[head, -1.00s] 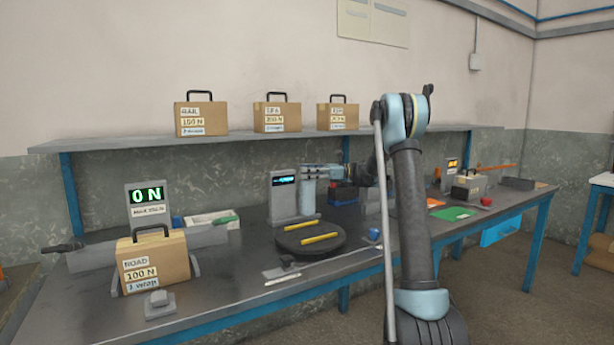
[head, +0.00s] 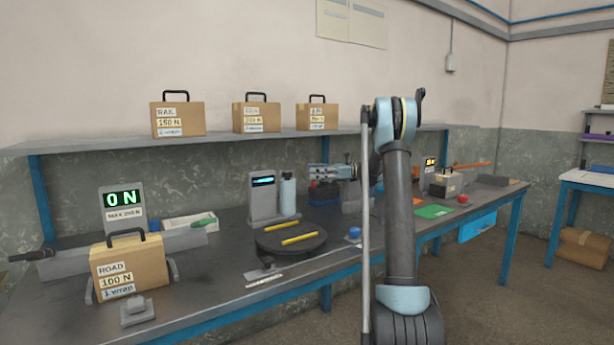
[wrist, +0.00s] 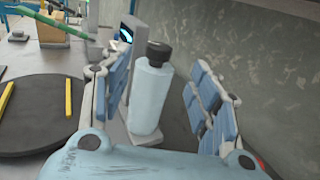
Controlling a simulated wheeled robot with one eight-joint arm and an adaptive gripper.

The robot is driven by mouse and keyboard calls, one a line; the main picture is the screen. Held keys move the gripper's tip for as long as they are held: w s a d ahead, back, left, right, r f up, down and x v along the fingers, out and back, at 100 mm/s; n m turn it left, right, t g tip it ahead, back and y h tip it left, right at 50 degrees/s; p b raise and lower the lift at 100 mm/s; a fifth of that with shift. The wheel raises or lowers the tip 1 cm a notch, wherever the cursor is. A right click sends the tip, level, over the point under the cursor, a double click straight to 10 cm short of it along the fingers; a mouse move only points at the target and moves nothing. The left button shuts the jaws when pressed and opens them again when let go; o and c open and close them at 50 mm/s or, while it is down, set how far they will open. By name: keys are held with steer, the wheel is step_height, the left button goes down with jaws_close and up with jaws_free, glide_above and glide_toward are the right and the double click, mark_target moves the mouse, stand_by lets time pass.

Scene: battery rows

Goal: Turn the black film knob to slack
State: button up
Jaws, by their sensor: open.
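The black film knob (wrist: 159,52) sits on top of a pale blue upright film roll (wrist: 150,95) in the wrist view. In the head view the knob (head: 287,174) caps the roll (head: 288,196), beside a grey post with a lit display (head: 262,198). My gripper (wrist: 150,78) is open, with one blue-padded finger left and one right of the roll in the picture; no contact shows. In the head view my gripper (head: 310,173) points left, just right of the knob. I cannot read the knob's setting.
A black turntable (head: 262,243) with yellow strips lies in front of the post. A ROAD case (head: 130,265) stands at the bench's left, by a 0 N readout (head: 124,200). A blue knob (head: 354,233) is near the front edge. Cases line the shelf (head: 230,140).

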steer(key=shift+d, duration=0.15)
steer(key=n+t+h, duration=0.4)
steer(key=n+t, duration=0.9)
steer(key=n, duration=1.4)
glide_toward(291, 173)
steer(key=x, duration=1.2)
steer(key=shift+w, duration=0.1)
